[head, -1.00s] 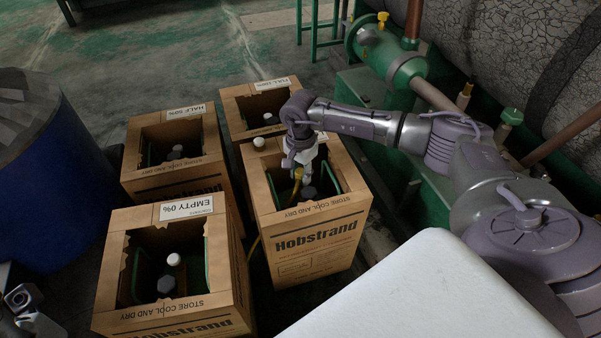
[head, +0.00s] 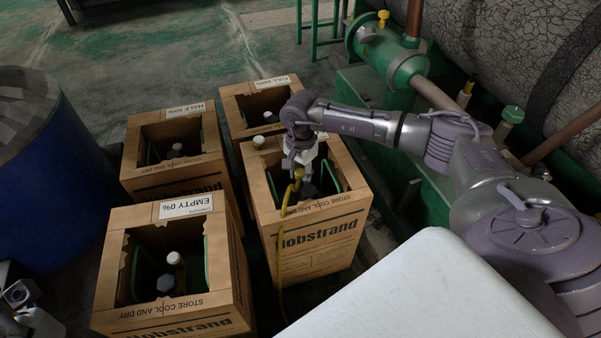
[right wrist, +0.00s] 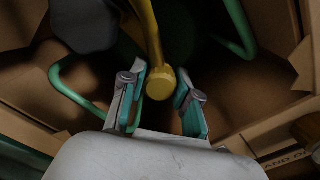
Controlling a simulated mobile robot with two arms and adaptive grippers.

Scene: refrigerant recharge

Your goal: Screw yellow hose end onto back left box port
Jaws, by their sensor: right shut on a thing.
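The back left box (head: 182,178) is cardboard, labelled HALF 50%. Its port, with a pale cap and a dark knob (head: 176,150), shows inside the open top. My right gripper (head: 301,178) is over the front right box (head: 318,245), away from the back left box. It is shut on the yellow hose end (right wrist: 160,83), which shows between the fingers in the right wrist view. The yellow hose (head: 283,230) hangs from it over that box's front. A part of my left arm or gripper (head: 22,300) shows at the bottom left edge; its jaws are not clear.
The box labelled EMPTY 0% (head: 180,318) stands front left, and the FULL box (head: 236,110) back right. A blue drum (head: 50,190) stands left; green pipework (head: 395,65) is at right.

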